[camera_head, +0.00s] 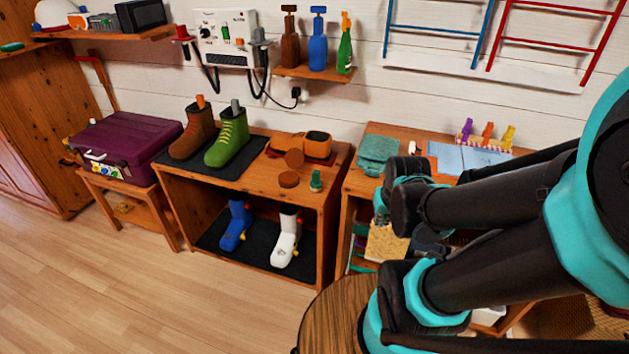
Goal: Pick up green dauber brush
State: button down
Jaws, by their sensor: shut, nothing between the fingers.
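A small upright green item (316,181), which looks like the green dauber brush, stands near the front right edge of the wooden shoe bench (262,187). It is just right of a round brown tin (289,180). Its fine shape is too small to make out. My dark and teal arm fills the right side of the view, and its folded links reach left over the right-hand table. They stay to the right of the green item and do not cover it. I cannot make out my gripper's fingers in this view.
A brush tray (303,150) lies behind the tins. A table (359,184) stands right of the bench, partly behind my arm. The wooden floor (130,290) at the left is clear.

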aim_at(316, 183)
jog(key=l+u, duration=0.25)
jog(key=u, duration=0.2)
jog(key=k+l+u, duration=0.1)
jog(key=u, duration=0.35)
jog(key=k+l+u, duration=0.1)
jog(key=l+u, duration=0.2)
jog(key=u, duration=0.15)
jog(key=k+l+u, duration=0.3)
jog(key=k+l, duration=0.55)
jog(key=l, duration=0.1)
